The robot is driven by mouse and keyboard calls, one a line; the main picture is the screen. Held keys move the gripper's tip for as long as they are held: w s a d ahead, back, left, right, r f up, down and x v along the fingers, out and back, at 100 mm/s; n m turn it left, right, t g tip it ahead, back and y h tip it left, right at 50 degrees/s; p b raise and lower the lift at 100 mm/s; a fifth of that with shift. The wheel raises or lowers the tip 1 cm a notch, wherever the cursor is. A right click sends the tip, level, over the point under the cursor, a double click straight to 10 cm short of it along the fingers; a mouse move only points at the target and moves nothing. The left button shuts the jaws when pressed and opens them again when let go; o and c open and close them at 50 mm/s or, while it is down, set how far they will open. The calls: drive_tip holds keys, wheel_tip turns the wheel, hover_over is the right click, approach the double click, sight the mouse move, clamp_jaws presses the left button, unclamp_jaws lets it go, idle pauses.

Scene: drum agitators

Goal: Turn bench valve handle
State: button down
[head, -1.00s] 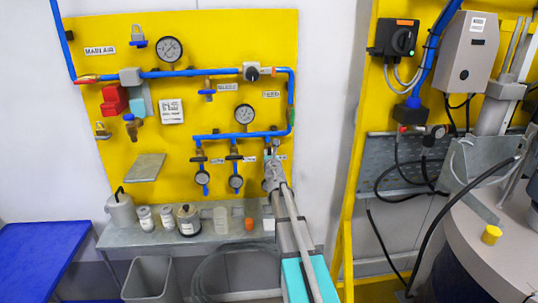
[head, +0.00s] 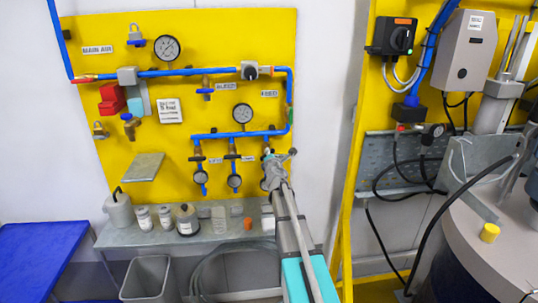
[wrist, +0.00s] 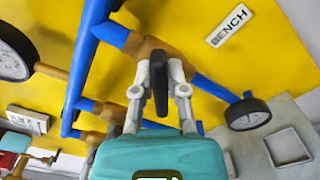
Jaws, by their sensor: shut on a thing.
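The bench valve's dark handle (wrist: 158,95) stands between the two fingers of my gripper (wrist: 159,78) in the wrist view, and the fingers are shut on it. Behind it are the valve's brass body (wrist: 150,45) and blue pipe. A white label (wrist: 230,25) reading "BENCH" is on the yellow panel beside the valve. In the head view my gripper (head: 275,162) is at the rightmost drop of the lower blue pipe (head: 235,135). There it hides the handle and most of the valve.
A larger gauge (head: 242,113) sits above. Below, a grey shelf (head: 140,236) holds several jars and a small orange item (head: 248,223). A yellow post (head: 350,170) stands to the right.

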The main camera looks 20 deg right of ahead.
drive_tip(key=m, duration=0.3)
drive_tip(key=shift+d+f+m, duration=0.1)
drive_tip(key=shift+f+m, duration=0.1)
drive_tip(key=shift+m, duration=0.1)
drive_tip(key=shift+f+m+b, duration=0.1)
drive_tip(key=shift+m+b, duration=0.2)
drive_tip(key=shift+m, duration=1.5)
drive_tip(key=shift+s, duration=0.1)
drive_tip(key=c, duration=0.7)
unclamp_jaws()
drive_tip(key=shift+o, duration=0.2)
drive_tip(key=v, duration=1.2)
drive_tip(key=shift+m, duration=0.3)
